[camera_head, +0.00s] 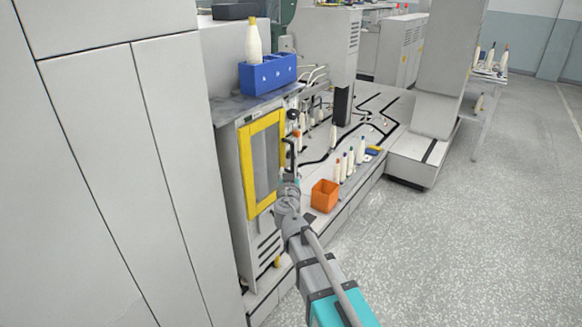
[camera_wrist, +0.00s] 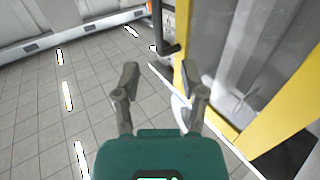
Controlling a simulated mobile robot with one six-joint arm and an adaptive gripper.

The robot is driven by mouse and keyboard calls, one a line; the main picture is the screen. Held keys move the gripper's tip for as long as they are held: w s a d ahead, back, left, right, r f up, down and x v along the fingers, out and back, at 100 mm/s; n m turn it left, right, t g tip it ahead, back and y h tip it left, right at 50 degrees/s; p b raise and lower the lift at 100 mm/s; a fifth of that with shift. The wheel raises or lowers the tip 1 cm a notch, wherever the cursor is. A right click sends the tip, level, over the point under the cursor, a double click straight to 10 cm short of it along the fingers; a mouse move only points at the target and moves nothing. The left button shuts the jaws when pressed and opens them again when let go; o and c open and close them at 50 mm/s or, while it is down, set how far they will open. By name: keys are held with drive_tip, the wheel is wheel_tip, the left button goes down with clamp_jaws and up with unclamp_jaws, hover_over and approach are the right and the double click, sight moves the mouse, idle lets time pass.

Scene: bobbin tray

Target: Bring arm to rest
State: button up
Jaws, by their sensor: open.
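My arm reaches up from the bottom of the head view, with a teal link at the front. Its far end, near my gripper (camera_head: 287,192), is in front of the yellow-framed door of a grey cabinet. In the wrist view my gripper (camera_wrist: 157,88) has its two fingers spread apart with nothing between them. Tiled floor shows beyond the fingers. The yellow door frame (camera_wrist: 262,138) is close on the right of the gripper in that view. The head view shows the fingers too small to make out clearly.
A blue tray (camera_head: 268,76) with a white bobbin (camera_head: 253,42) stands on the grey cabinet (camera_head: 238,187). An orange bin (camera_head: 325,196) and several bobbins are right of my gripper. A tall grey cabinet (camera_head: 110,170) fills the left. Speckled floor (camera_head: 450,250) is clear at right.

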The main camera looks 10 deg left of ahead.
drive_tip(key=shift+s, duration=0.6)
drive_tip(key=s+d+f+m+g+h, duration=0.25)
drive_tip(key=d+f+g+h, duration=0.2)
drive_tip(key=d, duration=0.75)
drive_tip(key=s+d+f+m+g+h, duration=0.2)
drive_tip(key=s+d+f+g+h, duration=0.3)
drive_tip(key=d, duration=0.7)
drive_tip(key=s+d+f+n+g+y, duration=0.1)
drive_tip(key=s+d+f+g+y, duration=0.25)
drive_tip(key=s, duration=0.25)
drive_tip(key=s+d+f+n+g+y, duration=0.1)
drive_tip(key=s+d+f+g+y, duration=0.15)
drive_tip(key=s+f+g, duration=0.2)
drive_tip(key=s+r+y+p, duration=0.1)
drive_tip(key=s+r+p, duration=0.1)
drive_tip(key=r+p, duration=0.5)
drive_tip(key=s+a+r+n+p, duration=0.1)
drive_tip(key=r+p, duration=0.7)
drive_tip(key=p, duration=0.1)
drive_tip(key=shift+s+a+r+y+p, duration=0.15)
drive_tip(key=shift+s+r+y+p, duration=0.1)
drive_tip(key=shift+s+y+p, duration=0.15)
